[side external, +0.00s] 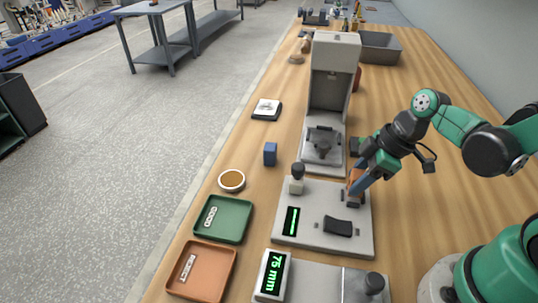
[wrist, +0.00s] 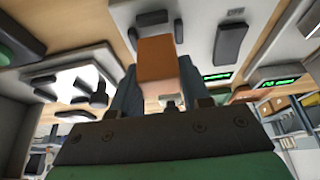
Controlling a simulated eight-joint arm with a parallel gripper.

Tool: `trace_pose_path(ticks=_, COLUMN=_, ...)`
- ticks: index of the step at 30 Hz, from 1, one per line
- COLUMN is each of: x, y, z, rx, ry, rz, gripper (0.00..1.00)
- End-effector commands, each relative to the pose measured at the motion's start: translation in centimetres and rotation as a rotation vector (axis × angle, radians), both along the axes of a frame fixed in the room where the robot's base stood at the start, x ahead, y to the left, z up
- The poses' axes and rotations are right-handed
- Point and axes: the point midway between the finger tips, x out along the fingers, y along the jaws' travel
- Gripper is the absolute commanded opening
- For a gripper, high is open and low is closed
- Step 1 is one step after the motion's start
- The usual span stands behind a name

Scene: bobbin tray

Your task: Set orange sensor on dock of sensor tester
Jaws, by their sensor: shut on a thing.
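The orange sensor (side external: 352,176) is held between the fingers of my gripper (side external: 357,186), over the right back part of the sensor tester (side external: 318,195). In the wrist view the orange sensor (wrist: 157,60) sits between the two fingers of my gripper (wrist: 160,88), with a pale end towards the palm. The tester is a grey plate with a green display, a knob and a black rocker. Small dark parts that look like its dock (side external: 350,200) lie just below the sensor. I cannot tell whether the sensor touches them.
A grey press-like machine (side external: 335,60) stands behind the tester. A gauge reading 75 mm (side external: 272,275) is in front. A green GOOD tray (side external: 240,236), an orange tray (side external: 230,285), a brown-filled bowl (side external: 231,180) and a blue block (side external: 270,153) lie to the left.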

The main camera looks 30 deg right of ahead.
Motion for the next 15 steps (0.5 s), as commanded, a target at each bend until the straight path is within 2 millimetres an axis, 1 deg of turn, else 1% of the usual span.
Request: trace_pose_path(ticks=15, x=0.0, y=0.0, z=-1.4, rx=0.000, ry=0.000, rz=0.000, gripper=0.00)
